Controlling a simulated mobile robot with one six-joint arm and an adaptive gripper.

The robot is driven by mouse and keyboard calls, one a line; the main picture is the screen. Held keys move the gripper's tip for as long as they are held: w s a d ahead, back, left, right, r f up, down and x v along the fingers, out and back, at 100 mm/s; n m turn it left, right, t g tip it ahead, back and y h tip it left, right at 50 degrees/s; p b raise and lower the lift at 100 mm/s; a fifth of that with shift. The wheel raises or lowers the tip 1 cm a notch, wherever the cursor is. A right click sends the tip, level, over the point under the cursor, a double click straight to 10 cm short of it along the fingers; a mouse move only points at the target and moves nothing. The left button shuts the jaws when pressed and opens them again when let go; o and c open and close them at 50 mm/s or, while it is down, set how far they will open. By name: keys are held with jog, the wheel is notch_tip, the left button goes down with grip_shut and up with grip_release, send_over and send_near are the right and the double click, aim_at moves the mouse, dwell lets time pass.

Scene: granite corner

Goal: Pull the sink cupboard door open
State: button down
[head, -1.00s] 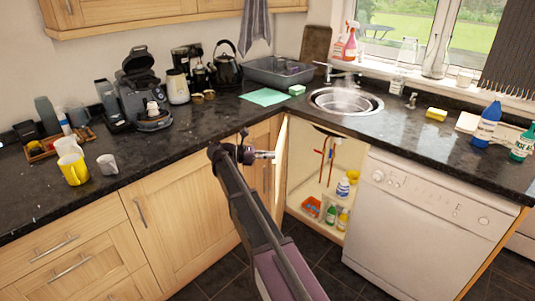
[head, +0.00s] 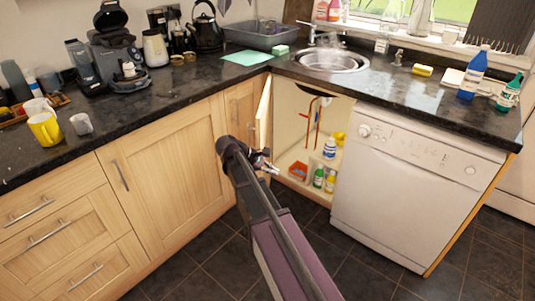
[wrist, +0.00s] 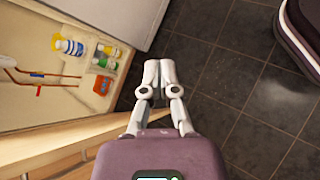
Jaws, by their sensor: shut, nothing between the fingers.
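The sink cupboard door (head: 263,115) stands open, swung out to the left and seen almost edge-on in the head view. Its lower part is hidden behind my arm. The cupboard interior (head: 290,130) shows behind it, under the sink (head: 333,60). My gripper (head: 272,167) is in front of the opening, just right of the door's edge, low down. In the wrist view my gripper (wrist: 159,66) has its two pale fingers together and empty, over the floor. Pale wood, apparently the door (wrist: 60,141), lies to its lower left; I cannot tell whether they touch.
Bottles (head: 329,148) and an orange box (head: 298,170) stand inside the cupboard, with red pipes above. A white dishwasher (head: 410,190) stands to the right. The worktop (head: 170,100) overhangs the fronts. The dark tiled floor (head: 360,260) in front is clear.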

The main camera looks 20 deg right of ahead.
jog(key=s+a+f+m+t+y+b, duration=0.1)
jog(key=s+a+f+m+y+b, duration=0.3)
jog(key=s+f, duration=0.3)
jog(key=s+a+f+m+t+y+b, duration=0.1)
jog(key=s+a+f+m+y+b, duration=0.2)
jog(key=f, duration=1)
jog(key=s+m+y+b, duration=0.3)
jog(key=s+b, duration=0.1)
jog(key=s, duration=0.1)
jog(key=shift+a, duration=0.35)
jog(key=shift+a, duration=0.1)
